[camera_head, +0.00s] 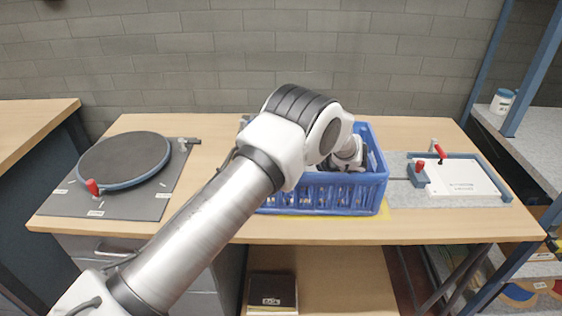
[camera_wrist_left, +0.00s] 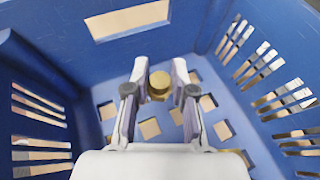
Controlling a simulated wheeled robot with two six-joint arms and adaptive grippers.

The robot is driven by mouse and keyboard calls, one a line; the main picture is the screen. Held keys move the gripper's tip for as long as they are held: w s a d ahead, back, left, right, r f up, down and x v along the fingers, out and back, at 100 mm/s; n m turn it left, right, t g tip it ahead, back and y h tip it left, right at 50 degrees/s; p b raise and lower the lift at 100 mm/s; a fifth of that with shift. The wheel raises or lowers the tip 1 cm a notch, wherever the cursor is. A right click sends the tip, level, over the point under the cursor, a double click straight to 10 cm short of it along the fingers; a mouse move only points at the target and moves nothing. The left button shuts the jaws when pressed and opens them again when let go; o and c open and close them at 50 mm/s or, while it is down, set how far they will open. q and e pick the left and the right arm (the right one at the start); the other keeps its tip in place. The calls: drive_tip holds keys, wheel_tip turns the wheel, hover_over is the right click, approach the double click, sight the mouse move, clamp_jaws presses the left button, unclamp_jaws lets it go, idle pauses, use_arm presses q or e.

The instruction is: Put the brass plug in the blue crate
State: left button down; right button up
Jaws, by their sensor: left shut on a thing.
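The blue crate (camera_head: 335,197) stands on the wooden table, right of the middle in the head view. My left arm reaches over it, and my left gripper (camera_head: 350,158) is down at the crate opening, partly hidden by my own wrist. In the left wrist view I look into the blue crate (camera_wrist_left: 60,80), with its slotted walls and floor with square holes. There my left gripper (camera_wrist_left: 160,78) is shut on the round brass plug (camera_wrist_left: 159,84), inside the crate walls. I cannot tell whether the plug touches the crate floor. My right gripper is not in view.
A dark round turntable (camera_head: 125,158) on a grey plate lies at the table's left. A white panel in a blue fixture (camera_head: 460,178) with red-handled clamps lies right of the crate. A shelf with a white jar (camera_head: 502,101) stands at the far right.

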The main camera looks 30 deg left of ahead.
use_arm(q)
drive_tip(key=c, duration=1)
unclamp_jaws()
drive_tip(key=shift+o, duration=0.2)
drive_tip(key=shift+r+p, duration=0.3)
drive_tip(key=shift+p, duration=0.15)
drive_tip(key=shift+r+p, duration=0.5)
drive_tip(key=shift+p, duration=0.15)
drive_tip(key=shift+w+d+f+b, duration=0.1)
drive_tip(key=shift+w+d+b, duration=0.1)
drive_tip(key=shift+d+b, duration=0.55)
drive_tip(key=s+b+v, duration=0.1)
drive_tip(key=v, duration=0.9)
drive_tip(key=shift+w+d+r+b, duration=0.2)
drive_tip(key=shift+w+r+b, duration=0.1)
drive_tip(key=shift+w, duration=0.05)
